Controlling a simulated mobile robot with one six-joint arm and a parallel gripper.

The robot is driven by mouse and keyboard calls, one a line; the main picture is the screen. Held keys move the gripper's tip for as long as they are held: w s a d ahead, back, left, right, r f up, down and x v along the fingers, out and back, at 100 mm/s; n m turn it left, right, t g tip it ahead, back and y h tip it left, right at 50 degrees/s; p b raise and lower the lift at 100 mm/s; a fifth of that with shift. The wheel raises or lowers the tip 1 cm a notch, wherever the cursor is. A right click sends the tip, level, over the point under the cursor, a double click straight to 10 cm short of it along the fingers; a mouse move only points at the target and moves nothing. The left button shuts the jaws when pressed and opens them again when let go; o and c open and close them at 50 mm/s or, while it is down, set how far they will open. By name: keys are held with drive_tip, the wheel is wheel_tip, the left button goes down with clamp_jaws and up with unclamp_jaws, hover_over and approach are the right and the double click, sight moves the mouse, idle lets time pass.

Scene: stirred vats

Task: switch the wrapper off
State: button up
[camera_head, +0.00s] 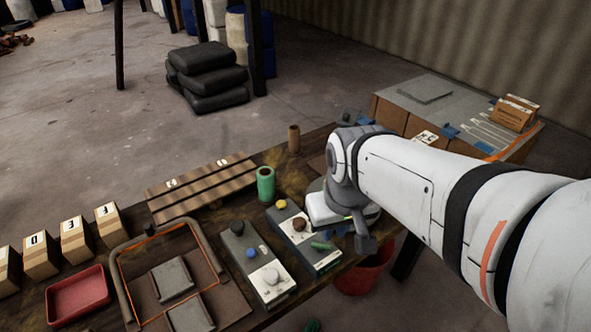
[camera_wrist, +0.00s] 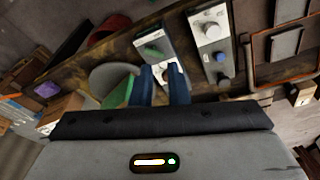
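Two control boxes lie side by side on the bench; no readable label shows which one belongs to the wrapper. The right box (camera_head: 324,259) has a dark red-brown knob (camera_head: 300,224), a green lever (camera_head: 320,246) and a yellow button (camera_head: 281,204). The left box (camera_head: 257,255) has a pale knob (camera_head: 270,276), a blue button (camera_head: 251,253) and a black button. My gripper (camera_wrist: 163,82) is open over the right box. In the wrist view its blue fingers stand apart, with the red-brown knob (camera_wrist: 168,72) just beyond and between the tips. Contact is unclear.
A frame with an orange wire (camera_head: 126,285) holds grey slabs left of the boxes. A green spool (camera_head: 266,184) stands behind them. A red tray (camera_head: 77,296) and lettered cartons (camera_head: 75,240) are at left. A red bucket (camera_head: 362,280) stands below the bench edge.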

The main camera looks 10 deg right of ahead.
sight(321, 248)
drive_tip(key=o, duration=0.5)
drive_tip(key=w+f+n+b, duration=0.1)
drive_tip(key=w, duration=0.1)
drive_tip(key=w+f+n+g+b, duration=0.1)
drive_tip(key=w+f+n, duration=0.1)
drive_tip(key=w+f+n+g+b, duration=0.1)
drive_tip(key=w+f+n, duration=0.1)
drive_tip(key=shift+d, duration=0.4)
drive_tip(key=shift+c, duration=0.2)
drive_tip(key=w+f+n+b, duration=0.1)
drive_tip(key=w+f+n, duration=0.1)
drive_tip(key=w+d+f+n+g+b, duration=0.1)
drive_tip(key=w+f+n, duration=0.1)
drive_tip(key=f+n, duration=0.1)
drive_tip(key=w+f+n+g+b, duration=0.1)
drive_tip(key=w+f+n, duration=0.1)
drive_tip(key=w+f, duration=0.1)
drive_tip(key=shift+d+n+y, duration=0.25)
drive_tip(key=shift+n+y, duration=0.15)
drive_tip(key=f, duration=0.2)
drive_tip(key=s+f, duration=0.1)
drive_tip(key=f, duration=0.2)
drive_tip(key=f+b, duration=0.1)
drive_tip(key=f, duration=0.1)
drive_tip(key=shift+s+a+f, duration=0.2)
drive_tip(key=shift+s+a, duration=0.05)
drive_tip(key=shift+a, duration=0.05)
clamp_jaws()
